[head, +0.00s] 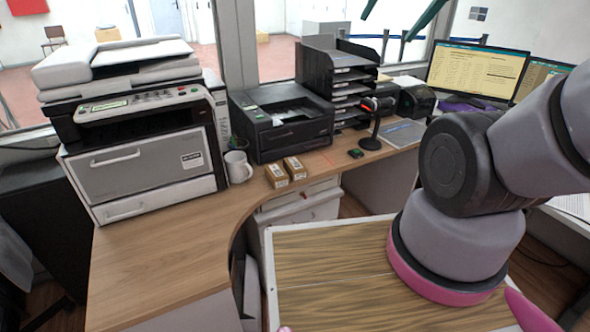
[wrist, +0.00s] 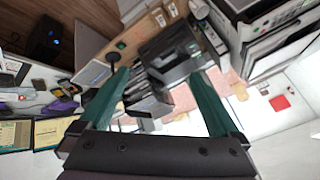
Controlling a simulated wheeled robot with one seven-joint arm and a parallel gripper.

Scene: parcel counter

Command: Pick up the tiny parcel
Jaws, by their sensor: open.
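Two tiny brown cardboard parcels lie side by side on the wooden counter, near its curved inner edge: a left parcel (head: 277,176) and a right parcel (head: 295,168), with pale labels. I cannot tell which one the task means. Both also show small at the top of the wrist view, one parcel (wrist: 160,18) beside the other (wrist: 173,9). My gripper (wrist: 160,74) is open and empty, its two green fingers spread wide. In the head view the fingertips of my gripper (head: 386,29) show at the top edge, high up and well away from the parcels.
A white mug (head: 238,166) stands left of the parcels, by a large printer (head: 140,135). A black printer (head: 282,122) stands behind them, with a tray stack (head: 338,80) and a scanner on a stand (head: 371,125) to the right. The front left counter (head: 150,260) is clear.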

